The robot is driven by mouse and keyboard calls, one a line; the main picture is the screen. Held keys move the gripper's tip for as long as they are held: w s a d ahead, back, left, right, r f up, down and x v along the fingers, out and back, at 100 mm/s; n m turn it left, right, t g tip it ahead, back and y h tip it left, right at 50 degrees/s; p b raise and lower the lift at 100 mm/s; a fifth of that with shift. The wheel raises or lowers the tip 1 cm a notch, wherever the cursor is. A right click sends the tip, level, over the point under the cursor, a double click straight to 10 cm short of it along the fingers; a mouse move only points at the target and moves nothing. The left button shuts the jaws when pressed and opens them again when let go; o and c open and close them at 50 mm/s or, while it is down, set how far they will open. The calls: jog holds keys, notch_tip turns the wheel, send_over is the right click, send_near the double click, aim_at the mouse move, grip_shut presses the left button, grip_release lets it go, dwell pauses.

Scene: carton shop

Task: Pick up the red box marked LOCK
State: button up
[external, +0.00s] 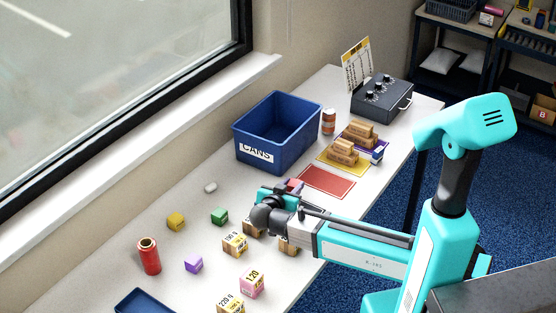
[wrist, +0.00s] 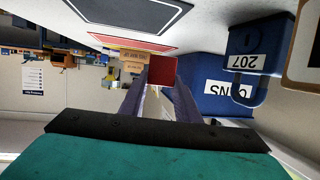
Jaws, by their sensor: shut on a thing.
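My gripper (external: 292,188) is over the table beside the red mat (external: 327,182), near the blue bin marked CANS (external: 246,152). In the wrist view, my gripper (wrist: 159,92) has its two dark fingers on either side of a red box (wrist: 163,70) and is shut on it. Only a plain red face of the box shows, so I cannot read a LOCK mark. In the external view the box is a small reddish patch at the fingertips, mostly hidden.
Stacked brown boxes (external: 345,150) stand on a yellow mat. A dark control box (external: 381,97) stands at the back.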

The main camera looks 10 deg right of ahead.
aim_at(292, 186)
jog(key=shift+r+b, duration=0.6)
jog(key=shift+r, duration=2.85)
